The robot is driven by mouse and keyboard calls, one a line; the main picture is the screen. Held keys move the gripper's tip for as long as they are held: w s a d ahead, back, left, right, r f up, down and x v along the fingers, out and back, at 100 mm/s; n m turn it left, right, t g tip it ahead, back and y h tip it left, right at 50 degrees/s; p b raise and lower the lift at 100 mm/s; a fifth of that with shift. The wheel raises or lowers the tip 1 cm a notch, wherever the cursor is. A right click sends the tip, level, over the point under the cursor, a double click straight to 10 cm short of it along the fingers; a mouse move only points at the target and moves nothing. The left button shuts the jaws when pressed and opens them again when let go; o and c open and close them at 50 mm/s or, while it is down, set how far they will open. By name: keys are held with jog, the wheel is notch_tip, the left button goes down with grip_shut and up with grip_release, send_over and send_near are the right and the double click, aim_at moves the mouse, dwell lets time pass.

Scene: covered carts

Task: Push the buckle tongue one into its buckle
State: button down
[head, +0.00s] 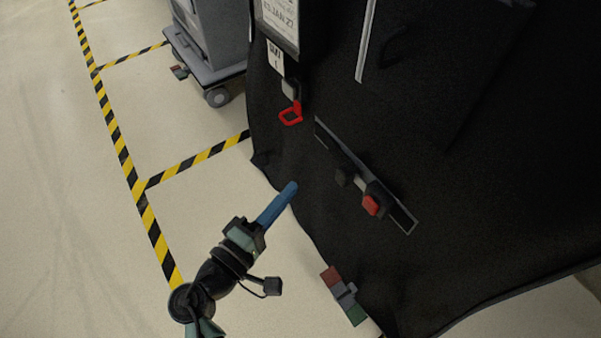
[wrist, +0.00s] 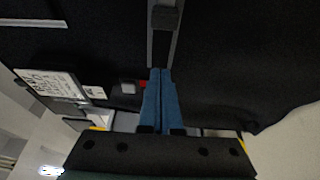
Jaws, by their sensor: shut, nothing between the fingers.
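A grey-edged strap runs slantwise across the black cart cover in the head view. On it sit a dark buckle tongue (head: 343,177) and, lower right, a dark buckle (head: 374,188) with a red button (head: 371,205). A short pale piece shows between them; how far the tongue is in, I cannot tell. My gripper (head: 294,186) is shut and empty, its blue fingers left of the tongue and apart from it in the picture. In the wrist view my gripper (wrist: 160,72) points along the strap. A dark fitting (wrist: 165,18) lies on the strap ahead; which part it is, I cannot tell.
The black cover (head: 450,130) carries a document pouch (head: 281,18) and a red loop (head: 290,116) under a metal fitting. A red, grey and green block (head: 344,294) is at the cover's lower edge. A grey cart (head: 215,45) stands behind. Pale floor (head: 60,200) is free at left.

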aim_at(347, 174)
jog(key=b+x, duration=0.2)
jog(key=x, duration=0.8)
jog(key=shift+w+a+f+b, duration=0.1)
jog(key=shift+w+a+b, duration=0.1)
jog(key=shift+b, duration=0.1)
jog(key=shift+s+d, duration=0.35)
jog(key=shift+s, duration=0.2)
jog(key=shift+s+d, duration=0.35)
jog(key=shift+s, duration=0.15)
jog(key=shift+s+d, duration=0.5)
jog(key=shift+s, duration=0.15)
